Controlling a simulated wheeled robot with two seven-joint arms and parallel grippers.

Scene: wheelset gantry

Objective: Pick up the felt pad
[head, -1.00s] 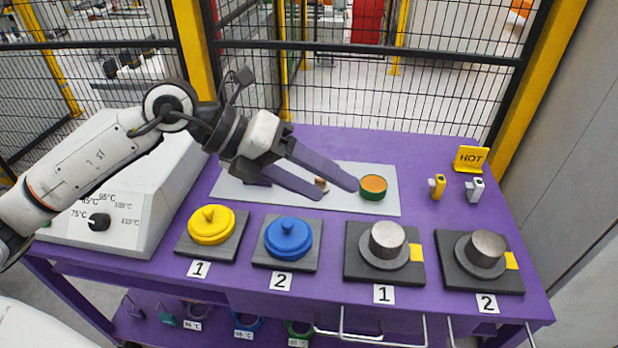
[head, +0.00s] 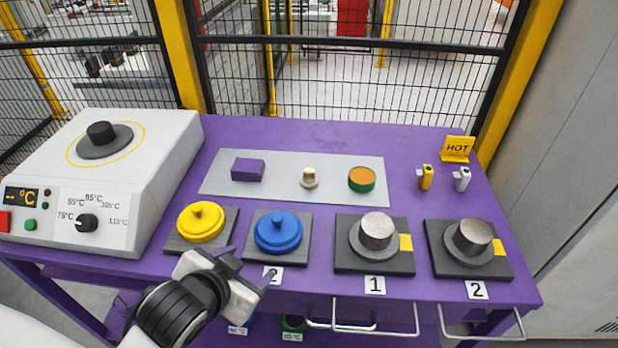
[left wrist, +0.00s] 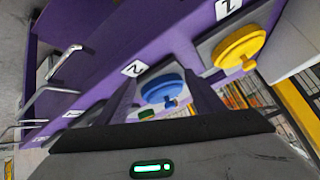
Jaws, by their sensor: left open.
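A purple rectangular block (head: 248,169), which looks like the felt pad, lies on the left part of a grey mat (head: 335,189). My left gripper (head: 248,268) is open and appears empty at the table's front side, near the blue-lidded piece (head: 278,232) and its label 2. It is apart from the block, which lies farther back. The left wrist view shows the two open fingers (left wrist: 160,88) with the blue lid (left wrist: 162,90) beyond them. The block cannot be made out there. My right gripper is not in view.
A small knobbed piece (head: 309,178) and a green tin with orange filling (head: 361,180) share the mat. A yellow lid (head: 201,221) and two metal cylinders (head: 376,228) (head: 472,238) stand in front. A heater (head: 100,180) stands left. The table behind the mat is clear.

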